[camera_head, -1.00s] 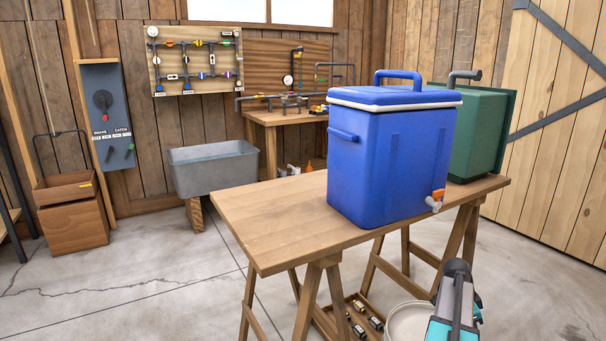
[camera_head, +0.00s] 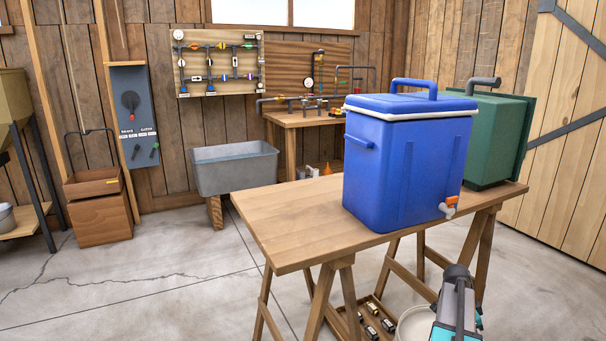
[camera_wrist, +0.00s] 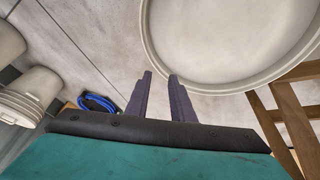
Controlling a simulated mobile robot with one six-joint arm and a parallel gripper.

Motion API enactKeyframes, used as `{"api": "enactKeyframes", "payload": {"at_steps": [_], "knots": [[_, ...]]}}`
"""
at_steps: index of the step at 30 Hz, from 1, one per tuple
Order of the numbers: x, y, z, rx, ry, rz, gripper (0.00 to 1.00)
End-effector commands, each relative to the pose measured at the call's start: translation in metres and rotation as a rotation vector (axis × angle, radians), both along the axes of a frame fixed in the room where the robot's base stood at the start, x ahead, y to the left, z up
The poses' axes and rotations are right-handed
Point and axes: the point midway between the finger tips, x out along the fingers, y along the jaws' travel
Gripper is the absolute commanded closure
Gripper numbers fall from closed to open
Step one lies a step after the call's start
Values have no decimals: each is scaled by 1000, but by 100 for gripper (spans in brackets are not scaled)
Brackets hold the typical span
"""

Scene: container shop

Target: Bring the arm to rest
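My arm shows at the bottom right of the head view, folded low in front of the wooden trestle table (camera_head: 290,222). The fingers of my gripper cannot be made out there. In the wrist view my gripper (camera_wrist: 160,75) has two dark fingers with a gap between them, and nothing is held. Beyond the fingertips lies a pale round bucket (camera_wrist: 232,88), which also shows in the head view beside my arm (camera_head: 413,324).
A blue cooler (camera_head: 405,165) with a spigot and a green box (camera_head: 497,135) stand on the table. Concrete floor is clear at the front left.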

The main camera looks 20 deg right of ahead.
Motion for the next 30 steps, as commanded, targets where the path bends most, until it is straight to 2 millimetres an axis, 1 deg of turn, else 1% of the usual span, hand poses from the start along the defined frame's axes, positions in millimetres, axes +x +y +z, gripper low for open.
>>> {"api": "enactKeyframes", "payload": {"at_steps": [1, 5, 8, 12, 14, 15, 17, 18, 22, 26, 30], "knots": [[7, 7, 3, 5, 4, 15, 78], [26, 29, -1, 24, 21, 57, 78], [42, 54, -5, 43, 39, 100, 78], [63, 98, -14, 77, 71, 170, 78], [70, 118, -19, 93, 84, 198, 78], [74, 131, -22, 103, 91, 217, 78], [79, 151, -26, 119, 104, 245, 78], [82, 164, -29, 128, 111, 264, 78], [88, 208, -38, 166, 139, 329, 78], [90, 252, -46, 205, 170, 406, 78], [85, 301, -54, 252, 207, 501, 78]]}}
